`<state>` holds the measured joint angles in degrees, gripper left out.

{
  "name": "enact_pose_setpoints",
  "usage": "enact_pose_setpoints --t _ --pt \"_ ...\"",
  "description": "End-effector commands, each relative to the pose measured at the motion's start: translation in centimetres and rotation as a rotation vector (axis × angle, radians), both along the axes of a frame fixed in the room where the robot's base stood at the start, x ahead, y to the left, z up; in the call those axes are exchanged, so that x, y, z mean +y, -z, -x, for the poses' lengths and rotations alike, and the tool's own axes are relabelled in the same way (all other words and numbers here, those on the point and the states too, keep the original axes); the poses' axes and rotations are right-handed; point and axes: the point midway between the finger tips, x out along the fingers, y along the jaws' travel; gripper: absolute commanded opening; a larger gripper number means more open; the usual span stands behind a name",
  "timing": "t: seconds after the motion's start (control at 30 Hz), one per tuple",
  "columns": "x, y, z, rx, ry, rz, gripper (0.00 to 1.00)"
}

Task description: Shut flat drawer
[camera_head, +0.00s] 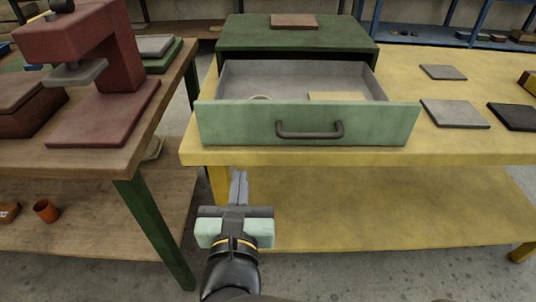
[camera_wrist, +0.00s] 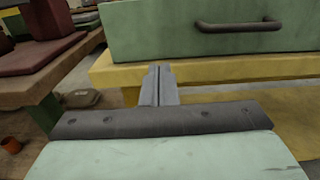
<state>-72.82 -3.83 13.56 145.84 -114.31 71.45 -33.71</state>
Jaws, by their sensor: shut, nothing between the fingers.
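The flat drawer (camera_head: 228,121) is pulled well out of a dark green cabinet (camera_head: 248,37) on the yellow table. Its pale green front carries a dark bar handle (camera_head: 310,134). Inside it lie a round pale item (camera_head: 260,98) and a flat tan piece (camera_head: 336,97). My gripper (camera_head: 238,175) is shut and empty, below and left of the handle, in front of the table edge and touching nothing that I can see. In the wrist view, my fingertips (camera_wrist: 158,68) are together, with the drawer front (camera_wrist: 150,32) and handle (camera_wrist: 238,26) above and to the right.
The yellow table (camera_head: 400,155) has grey plates (camera_head: 455,113) and a dark plate (camera_head: 515,115) right of the drawer. A brown bench (camera_head: 95,157) with a red press (camera_head: 108,70) stands at left. A gap separates bench and table. A brown block (camera_head: 294,21) lies on the cabinet.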

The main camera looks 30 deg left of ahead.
Motion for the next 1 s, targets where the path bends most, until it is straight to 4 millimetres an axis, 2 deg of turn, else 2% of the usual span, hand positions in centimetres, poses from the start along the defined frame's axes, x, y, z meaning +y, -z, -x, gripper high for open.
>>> enact_pose_setpoints --t 0.3,0.5,0.7,1.0 --pt "3.0 0.2 -6.3 0.002 0.006 0.000 0.00" --pt "4.4 0.1 -9.1 0.002 0.005 -0.001 0.00" --pt "5.0 0.0 -10.3 0.002 0.004 -0.001 0.00" --pt "5.0 0.0 -10.4 0.003 0.004 -0.001 0.00"
